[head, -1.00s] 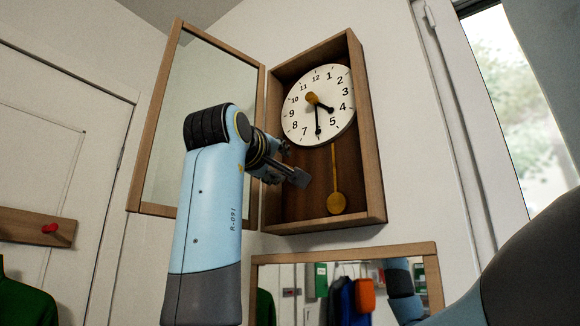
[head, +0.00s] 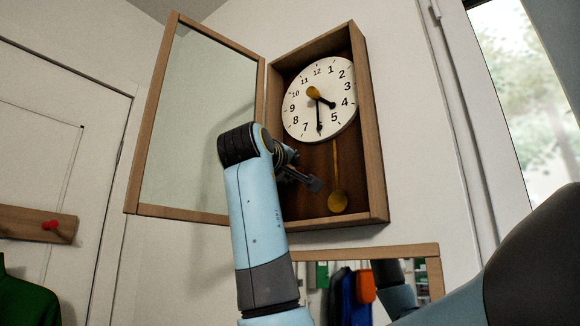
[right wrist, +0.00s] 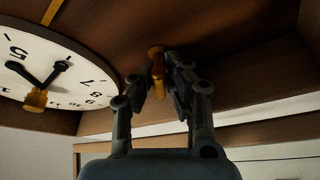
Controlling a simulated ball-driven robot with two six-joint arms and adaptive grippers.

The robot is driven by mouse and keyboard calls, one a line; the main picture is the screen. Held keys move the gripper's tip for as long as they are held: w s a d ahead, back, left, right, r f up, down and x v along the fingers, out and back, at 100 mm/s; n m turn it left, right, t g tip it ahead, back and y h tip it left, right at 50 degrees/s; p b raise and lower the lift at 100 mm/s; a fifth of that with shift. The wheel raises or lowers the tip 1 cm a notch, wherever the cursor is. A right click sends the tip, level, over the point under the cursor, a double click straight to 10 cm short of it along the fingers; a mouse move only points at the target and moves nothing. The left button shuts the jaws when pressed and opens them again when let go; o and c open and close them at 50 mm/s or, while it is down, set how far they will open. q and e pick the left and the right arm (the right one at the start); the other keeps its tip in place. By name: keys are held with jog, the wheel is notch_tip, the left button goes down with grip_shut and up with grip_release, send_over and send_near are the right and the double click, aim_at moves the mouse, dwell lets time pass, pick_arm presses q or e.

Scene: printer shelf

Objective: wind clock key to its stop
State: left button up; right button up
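The wall clock (head: 374,150) is an open-fronted wooden case with a white dial (head: 300,115) and brass pendulum (head: 337,200). My right gripper (head: 314,184) is inside the case, below the dial and left of the pendulum. In the right wrist view, its fingers (right wrist: 160,88) stand apart on either side of a small brass piece (right wrist: 157,72), probably the key, near the case's wood. Firm contact is not clear. My left gripper is not in view.
A wood-framed glass door (head: 200,110) stands open to the left of the clock. A framed mirror (head: 435,272) is below the case. A peg rail (head: 35,224) and a window (head: 520,100) are farther to the sides.

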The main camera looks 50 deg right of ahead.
grip_shut()
jog(key=shift+f+m+g+h+b, duration=0.15)
jog(key=shift+m+g+h+b, duration=0.15)
jog(key=shift+m+b, duration=0.7)
jog(key=m+g+h+b, duration=0.1)
jog(key=m+b, duration=0.2)
jog(key=shift+m+b, duration=0.3)
jog(key=shift+b, duration=0.05)
jog(key=shift+m+g+h+b, duration=0.6)
jog(key=shift+m+g+b, duration=0.45)
jog(key=shift+m, duration=0.75)
